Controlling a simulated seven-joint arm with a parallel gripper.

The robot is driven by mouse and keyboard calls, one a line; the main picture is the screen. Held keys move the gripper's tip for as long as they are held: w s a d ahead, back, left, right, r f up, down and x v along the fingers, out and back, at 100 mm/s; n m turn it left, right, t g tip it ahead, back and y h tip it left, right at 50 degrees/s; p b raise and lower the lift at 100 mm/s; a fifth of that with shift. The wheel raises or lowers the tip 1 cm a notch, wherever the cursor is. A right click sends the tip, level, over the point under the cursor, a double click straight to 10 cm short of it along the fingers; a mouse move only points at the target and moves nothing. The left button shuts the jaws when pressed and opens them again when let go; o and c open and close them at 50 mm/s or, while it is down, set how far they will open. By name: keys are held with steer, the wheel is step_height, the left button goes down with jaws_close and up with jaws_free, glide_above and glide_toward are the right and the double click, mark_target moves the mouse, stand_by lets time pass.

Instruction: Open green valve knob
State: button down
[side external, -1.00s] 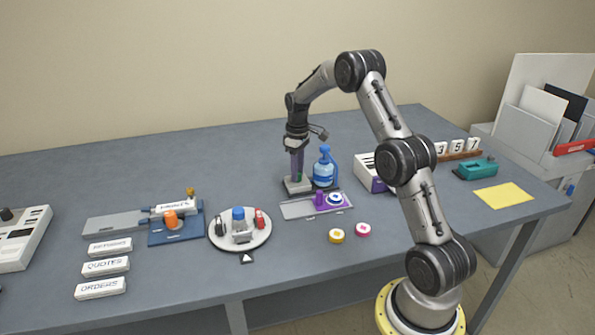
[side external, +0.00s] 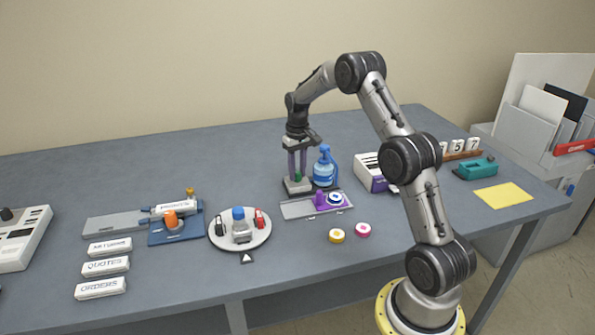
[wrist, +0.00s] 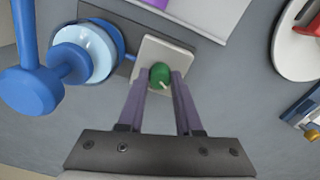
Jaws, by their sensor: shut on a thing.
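The green valve knob (wrist: 160,75) sits on a pale grey base plate (wrist: 152,50), and a light pointer mark shows on its top in the wrist view. In the side view the fingers (side external: 298,174) partly hide the knob.
In front lies a grey tray (side external: 292,210) with a purple part (side external: 320,200). A round white turntable (side external: 225,243) and a blue stand (side external: 160,238) are to the left. A white-and-purple box (side external: 370,173) is to the right.

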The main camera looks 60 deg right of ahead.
mark_target(297, 172)
steer(key=m, duration=0.6)
steer(key=shift+m, duration=0.3)
steer(key=m, duration=0.5)
steer(key=shift+m, duration=0.3)
steer(key=c, duration=0.6)
jaws_free()
step_height(297, 172, up, 14)
steer(key=shift+f, duration=0.1)
